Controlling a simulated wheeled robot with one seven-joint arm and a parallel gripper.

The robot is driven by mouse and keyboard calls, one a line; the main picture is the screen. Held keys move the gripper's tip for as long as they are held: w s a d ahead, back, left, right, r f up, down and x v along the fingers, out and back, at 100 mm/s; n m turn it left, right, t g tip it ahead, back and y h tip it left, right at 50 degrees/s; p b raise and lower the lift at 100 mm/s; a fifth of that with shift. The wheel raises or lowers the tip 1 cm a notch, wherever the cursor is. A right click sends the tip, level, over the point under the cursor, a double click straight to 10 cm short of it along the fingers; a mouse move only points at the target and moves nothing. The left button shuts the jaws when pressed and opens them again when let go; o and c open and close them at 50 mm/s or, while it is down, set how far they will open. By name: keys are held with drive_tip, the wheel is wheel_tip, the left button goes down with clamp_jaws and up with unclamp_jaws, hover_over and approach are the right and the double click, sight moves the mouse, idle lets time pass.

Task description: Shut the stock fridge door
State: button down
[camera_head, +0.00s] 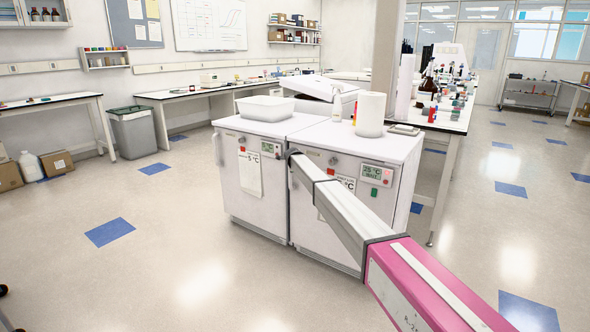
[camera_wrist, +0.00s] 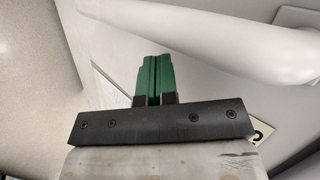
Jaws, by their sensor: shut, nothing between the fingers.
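Two white under-counter fridges stand side by side in the head view. The left fridge (camera_head: 250,190) has a display reading about 5 °C, a hanging paper sheet and a handle (camera_head: 218,150) at its left edge. The right fridge (camera_head: 318,235) has a display and labels, partly covered by my arm. Both doors look flush or nearly so; I cannot tell if one is slightly ajar. My arm reaches to the fridge fronts, its fingers not clear there. In the wrist view my gripper (camera_wrist: 155,75) has green fingers together, empty, near a white panel and a thick white handle bar (camera_wrist: 220,40).
A white tub (camera_head: 265,110) and a paper roll (camera_head: 370,115) stand on the fridge tops. A bench (camera_head: 455,125) with lab items is behind at right. A grey bin (camera_head: 133,133) stands at left. Open floor lies left of the fridges.

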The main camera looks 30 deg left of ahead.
drive_tip(key=s+a+r, duration=0.1)
drive_tip(key=s+r, duration=0.6)
drive_tip(key=s, duration=0.2)
drive_tip(key=s+d+f+n+g+h, duration=0.15)
drive_tip(key=s+d+f, duration=0.3)
drive_tip(key=d, duration=1.25)
drive_tip(key=s+d+f+n+g+h, duration=0.1)
drive_tip(key=s+d+f+n, duration=0.3)
drive_tip(key=d, duration=1.4)
drive_tip(key=s+d+f+n+g+h, duration=0.15)
drive_tip(key=s+d+f, duration=0.35)
drive_tip(key=d, duration=1.2)
drive_tip(key=s+d+f+n+g, duration=0.1)
drive_tip(key=s+d+n, duration=0.2)
drive_tip(key=s+d, duration=0.7)
drive_tip(key=s+d+f+n+g+y, duration=0.1)
drive_tip(key=s+d+f+n+g, duration=0.1)
drive_tip(key=s+d, duration=0.9)
drive_tip(key=s+d+f+n+g, duration=0.2)
drive_tip(key=s+d+n, duration=0.1)
drive_tip(key=s+d, duration=0.7)
drive_tip(key=shift+s+d+n+y, duration=0.2)
drive_tip(key=shift+s+n+y, duration=0.1)
drive_tip(key=shift+y, duration=0.1)
